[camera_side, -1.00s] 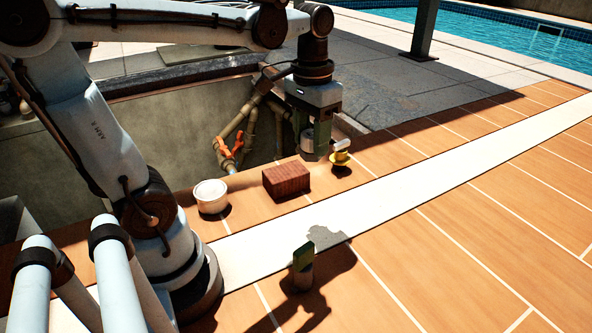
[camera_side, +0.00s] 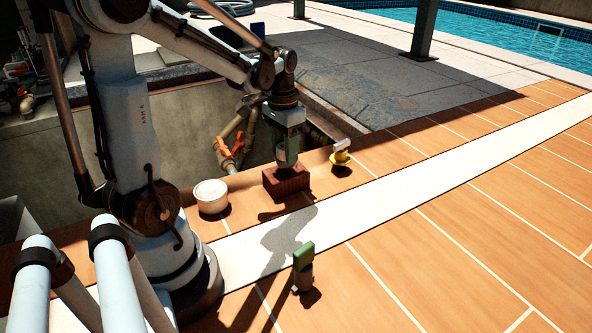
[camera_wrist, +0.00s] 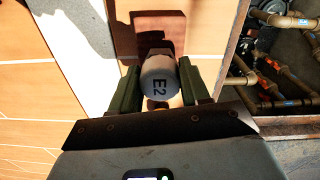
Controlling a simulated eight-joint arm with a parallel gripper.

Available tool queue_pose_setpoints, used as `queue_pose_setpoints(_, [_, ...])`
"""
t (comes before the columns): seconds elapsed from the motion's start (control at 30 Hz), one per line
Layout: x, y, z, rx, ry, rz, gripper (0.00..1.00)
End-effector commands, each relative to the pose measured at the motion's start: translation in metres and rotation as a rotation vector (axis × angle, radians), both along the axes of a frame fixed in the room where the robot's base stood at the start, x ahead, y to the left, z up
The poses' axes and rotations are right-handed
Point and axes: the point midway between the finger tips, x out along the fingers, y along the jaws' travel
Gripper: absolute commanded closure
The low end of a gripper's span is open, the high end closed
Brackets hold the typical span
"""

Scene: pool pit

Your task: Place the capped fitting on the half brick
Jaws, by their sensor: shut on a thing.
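The half brick (camera_side: 285,183) is dark red and lies on the orange tiles near the pit edge. My gripper (camera_side: 288,158) is directly above it, pointing down.
A white tub (camera_side: 211,193) stands left of the brick. A yellow-based piece with a white top (camera_side: 341,153) stands to its right. A green-topped grey piece (camera_side: 303,262) stands in front. The pit with pipes (camera_side: 230,150) lies behind; open tiles lie to the front right.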

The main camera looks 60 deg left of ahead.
Motion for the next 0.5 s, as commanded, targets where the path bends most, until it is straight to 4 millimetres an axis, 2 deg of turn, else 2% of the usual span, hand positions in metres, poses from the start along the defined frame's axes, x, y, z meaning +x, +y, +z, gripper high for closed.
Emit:
queue_pose_setpoints(0.17, [0.000,0.000,-0.016,0.000,0.000,0.000,0.85])
queue_pose_setpoints(0.5, [0.000,0.000,-0.018,0.000,0.000,0.000,0.85])
